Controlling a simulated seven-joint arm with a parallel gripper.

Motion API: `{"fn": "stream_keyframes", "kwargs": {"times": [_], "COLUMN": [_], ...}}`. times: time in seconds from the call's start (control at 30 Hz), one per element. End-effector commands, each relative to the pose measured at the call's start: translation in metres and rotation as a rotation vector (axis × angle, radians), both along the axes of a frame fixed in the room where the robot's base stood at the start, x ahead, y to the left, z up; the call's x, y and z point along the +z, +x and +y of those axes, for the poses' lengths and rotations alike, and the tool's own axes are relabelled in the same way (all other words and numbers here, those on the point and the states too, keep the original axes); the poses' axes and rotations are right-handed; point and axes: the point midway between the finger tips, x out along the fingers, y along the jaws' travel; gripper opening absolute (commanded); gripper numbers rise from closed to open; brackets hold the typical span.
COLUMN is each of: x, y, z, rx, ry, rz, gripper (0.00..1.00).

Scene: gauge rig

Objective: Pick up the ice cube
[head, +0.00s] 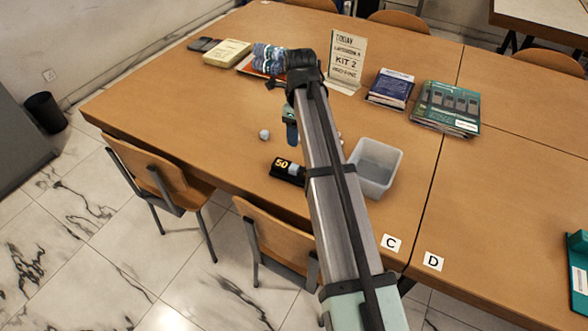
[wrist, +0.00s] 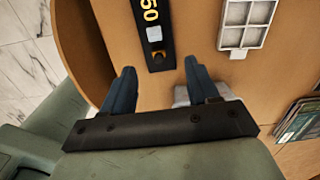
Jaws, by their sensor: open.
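A small pale cube (wrist: 154,34), which looks like the ice cube, sits on a black strip marked 50 (wrist: 158,52) in the wrist view. In the head view the pale cube (head: 294,170) shows at the right part of the black piece (head: 281,168), close to the arm. My gripper (wrist: 160,86) is open, with its two blue fingers apart and nothing seen between them. The cube lies ahead of the fingertips in the wrist view, roughly in line with the gap. In the head view one blue finger of my gripper (head: 291,130) shows behind the black piece.
A white compartment tray (wrist: 247,22) lies right of the strip in the wrist view. A pale bin (head: 375,166) stands right of my arm. A small grey ball (head: 264,134) lies left of the gripper.

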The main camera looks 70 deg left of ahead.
Motion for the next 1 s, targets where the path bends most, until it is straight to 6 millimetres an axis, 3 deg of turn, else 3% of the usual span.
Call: {"fn": "stream_keyframes", "kwargs": {"times": [0.17,0.6,1.0], "x": [-0.005,-0.072,-0.093], "y": [-0.011,-0.01,-0.01], "z": [-0.004,-0.004,-0.004], "rx": [-0.007,-0.007,-0.006], "ry": [-0.02,-0.019,-0.018], "rz": [-0.01,-0.009,-0.01], "gripper": [0.6,0.6,0.6]}}
